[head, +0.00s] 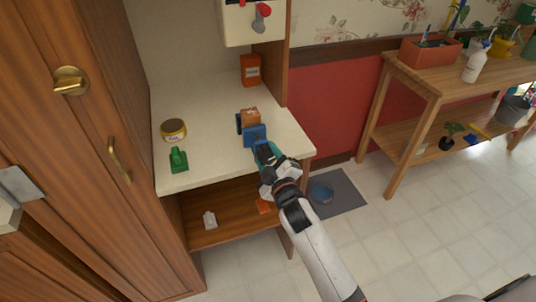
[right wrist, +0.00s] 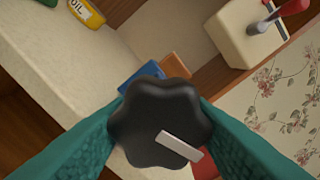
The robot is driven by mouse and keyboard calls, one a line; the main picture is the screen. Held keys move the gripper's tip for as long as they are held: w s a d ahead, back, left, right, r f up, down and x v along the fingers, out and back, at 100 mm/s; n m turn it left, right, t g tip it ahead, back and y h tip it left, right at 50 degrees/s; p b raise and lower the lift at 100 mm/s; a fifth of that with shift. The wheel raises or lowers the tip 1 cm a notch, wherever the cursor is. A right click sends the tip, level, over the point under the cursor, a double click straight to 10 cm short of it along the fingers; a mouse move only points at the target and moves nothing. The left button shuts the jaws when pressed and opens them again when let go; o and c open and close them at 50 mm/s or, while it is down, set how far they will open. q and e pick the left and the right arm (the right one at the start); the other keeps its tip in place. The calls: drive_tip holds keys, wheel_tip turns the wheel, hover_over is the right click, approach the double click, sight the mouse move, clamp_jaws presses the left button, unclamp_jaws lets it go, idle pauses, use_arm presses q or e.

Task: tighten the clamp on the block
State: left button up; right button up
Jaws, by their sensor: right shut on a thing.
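The blue clamp (head: 255,134) is on the cream worktop near its front right edge. A brown wooden block (head: 249,115) sits at the clamp, with a dark blue part at its left. In the right wrist view the blue clamp (right wrist: 140,76) and the orange-brown block (right wrist: 174,66) show partly behind a black lobed knob (right wrist: 150,118) with a white bar mark. My right gripper (head: 261,150) reaches the clamp's near side. Its teal fingers, also in the right wrist view (right wrist: 158,132), are shut on the knob from both sides. My left gripper is not seen.
A yellow-labelled tin (head: 173,130) and a green object (head: 178,160) stand left on the worktop (head: 208,150). An orange box (head: 250,70) stands at the back. A wall-mounted box with a red lever (head: 262,12) hangs above. A plant bench (head: 425,85) is at right.

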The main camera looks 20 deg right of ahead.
drive_tip(key=m+p, duration=0.1)
drive_tip(key=m, duration=0.3)
drive_tip(key=shift+m+p, duration=0.3)
drive_tip(key=shift+m, duration=0.1)
drive_tip(key=shift+a+f+m+p, duration=0.15)
drive_tip(key=shift+m+p, duration=0.65)
drive_tip(key=shift+m, duration=1.4)
drive_tip(key=shift+f, duration=0.1)
drive_tip(key=o, duration=1)
drive_tip(key=shift+s, duration=0.1)
drive_tip(key=s+b, duration=0.1)
drive_tip(key=s, duration=1.1)
drive_tip(key=shift+d+b, duration=0.25)
drive_tip(key=shift+b, duration=0.05)
drive_tip(key=shift+w, duration=0.1)
